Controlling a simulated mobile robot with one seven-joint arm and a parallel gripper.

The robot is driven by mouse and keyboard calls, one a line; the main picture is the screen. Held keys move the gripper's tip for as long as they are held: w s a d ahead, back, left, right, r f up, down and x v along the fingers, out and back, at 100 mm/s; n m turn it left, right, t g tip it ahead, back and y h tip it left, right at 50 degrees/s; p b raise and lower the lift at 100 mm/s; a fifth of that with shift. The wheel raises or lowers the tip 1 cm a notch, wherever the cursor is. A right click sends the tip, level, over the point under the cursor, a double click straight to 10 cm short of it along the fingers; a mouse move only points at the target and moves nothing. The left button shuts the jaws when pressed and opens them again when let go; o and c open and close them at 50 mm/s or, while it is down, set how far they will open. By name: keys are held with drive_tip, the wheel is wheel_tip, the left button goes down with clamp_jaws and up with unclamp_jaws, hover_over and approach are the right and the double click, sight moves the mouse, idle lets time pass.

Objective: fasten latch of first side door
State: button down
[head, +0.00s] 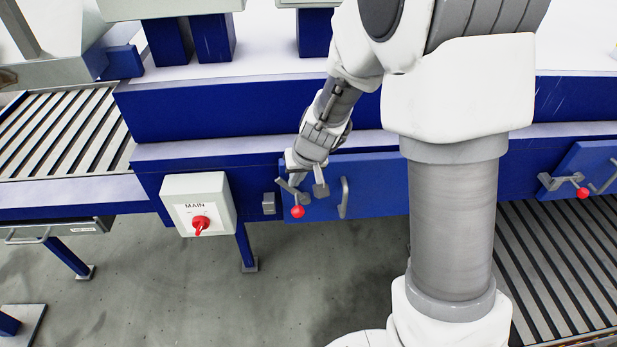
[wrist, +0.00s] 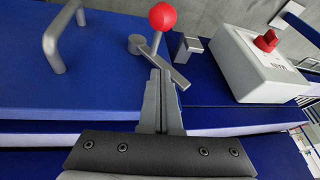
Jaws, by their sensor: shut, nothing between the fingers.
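The first side door (head: 375,190) is a blue panel with a grey handle (head: 343,198). Near its left edge is a grey latch with a red ball knob (head: 297,211). In the wrist view the knob (wrist: 162,16) stands on a stem by the latch's grey bar (wrist: 165,66). A grey catch block (head: 268,203) sits left of the latch, and it also shows in the wrist view (wrist: 190,47). The bar appears apart from the block. My gripper (wrist: 160,76) is shut and empty, its fingertips right at the bar; I cannot tell if they touch.
A white MAIN switch box (head: 198,203) with a red rotary switch projects left of the latch. Another blue door (head: 588,170) with a red-knobbed latch is at the right, appearing tilted. Roller conveyors (head: 60,130) lie at left and lower right. Grey floor (head: 200,290) is open in front.

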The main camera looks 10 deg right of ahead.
sight(283, 184)
drive_tip(key=shift+w+a+f+b, duration=0.1)
drive_tip(key=shift+a+f+b, duration=0.35)
drive_tip(key=shift+a, duration=0.25)
drive_tip(key=shift+a+f+b, duration=0.3)
drive_tip(key=shift+a+b, duration=0.1)
drive_tip(key=shift+a, duration=0.3)
drive_tip(key=shift+a+f+b, duration=1)
drive_tip(key=shift+a+b, duration=0.05)
drive_tip(key=shift+a, duration=0.15)
drive_tip(key=s+a+r+p, duration=0.2)
drive_tip(key=a+r, duration=0.4)
drive_tip(key=r, duration=0.4)
drive_tip(key=shift+s+a+r+p, duration=0.15)
drive_tip(key=shift+s+r+p, duration=0.15)
drive_tip(key=shift+s, duration=0.35)
